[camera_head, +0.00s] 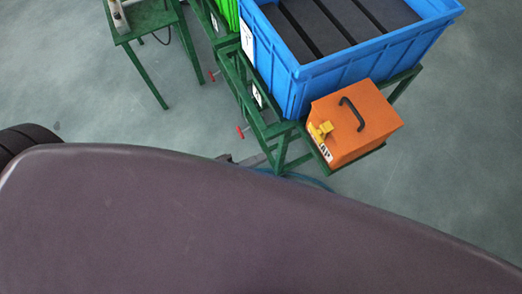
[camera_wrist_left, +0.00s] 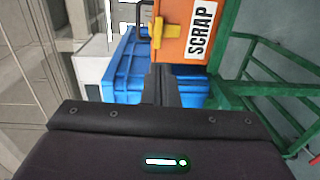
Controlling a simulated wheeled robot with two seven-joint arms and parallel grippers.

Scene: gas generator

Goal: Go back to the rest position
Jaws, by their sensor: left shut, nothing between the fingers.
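My left gripper (camera_wrist_left: 159,72) shows in the left wrist view as dark fingers, shut and with nothing between them. It appears in front of the blue crate (camera_wrist_left: 122,68), just below an orange box marked SCRAP (camera_wrist_left: 182,14) in the picture. I cannot tell that the fingers touch either one. My right gripper is in neither view.
In the head view, the orange box (camera_head: 352,125) with a black handle and yellow latch sits on a green frame (camera_head: 265,128) beside the blue crate (camera_head: 340,72). A green table (camera_head: 150,18) stands upper left. Grey floor (camera_head: 460,140) is clear at the right.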

